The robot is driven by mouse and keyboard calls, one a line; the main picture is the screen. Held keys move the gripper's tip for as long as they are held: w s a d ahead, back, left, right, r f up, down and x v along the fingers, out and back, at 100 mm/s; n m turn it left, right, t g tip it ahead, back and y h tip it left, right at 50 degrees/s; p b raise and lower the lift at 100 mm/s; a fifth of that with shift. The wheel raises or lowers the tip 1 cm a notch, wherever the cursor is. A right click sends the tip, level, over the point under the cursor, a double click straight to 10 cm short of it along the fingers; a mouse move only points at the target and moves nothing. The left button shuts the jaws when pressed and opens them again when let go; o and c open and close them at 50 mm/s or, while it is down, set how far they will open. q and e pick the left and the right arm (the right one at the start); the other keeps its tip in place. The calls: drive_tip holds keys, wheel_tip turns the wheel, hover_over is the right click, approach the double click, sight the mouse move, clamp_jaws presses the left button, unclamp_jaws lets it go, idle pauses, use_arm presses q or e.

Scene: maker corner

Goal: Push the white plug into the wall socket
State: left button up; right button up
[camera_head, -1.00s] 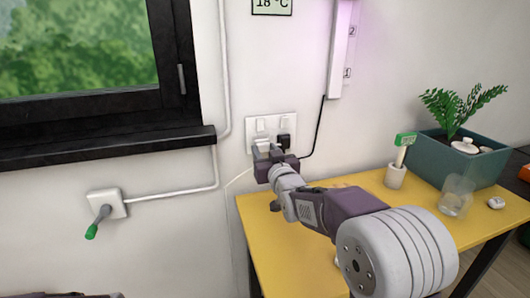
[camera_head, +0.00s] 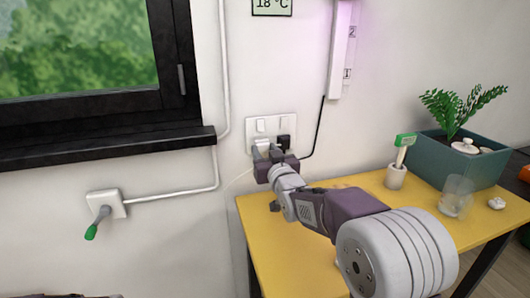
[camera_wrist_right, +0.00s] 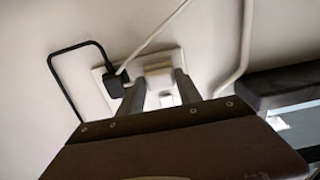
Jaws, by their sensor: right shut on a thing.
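The wall socket is a white double plate (camera_head: 283,122) with switches, above the back left corner of the yellow table. The white plug (camera_head: 262,142) is at its left outlet, and it also shows in the right wrist view (camera_wrist_right: 158,77). My right gripper (camera_head: 267,150) is shut on the white plug, with one finger on each side, close in front of the plate (camera_wrist_right: 104,76). I cannot tell whether the plug is fully seated, as its face towards the wall is hidden.
A black plug (camera_head: 284,141) with a black cable sits in the right outlet, close beside my fingers. A thin white cable (camera_wrist_right: 155,38) hangs near the gripper. The yellow table (camera_head: 366,185) holds a planter (camera_head: 470,165), a white pot (camera_head: 395,177) and a glass (camera_head: 455,198).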

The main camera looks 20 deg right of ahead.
drive_tip(key=shift+w, duration=0.4)
drive_tip(key=o, duration=1.4)
drive_tip(key=shift+c, duration=0.2)
drive_tip(key=s, duration=0.9)
drive_tip(key=shift+d+p, duration=0.15)
drive_tip(key=shift+p, duration=0.25)
drive_tip(key=shift+f, duration=0.1)
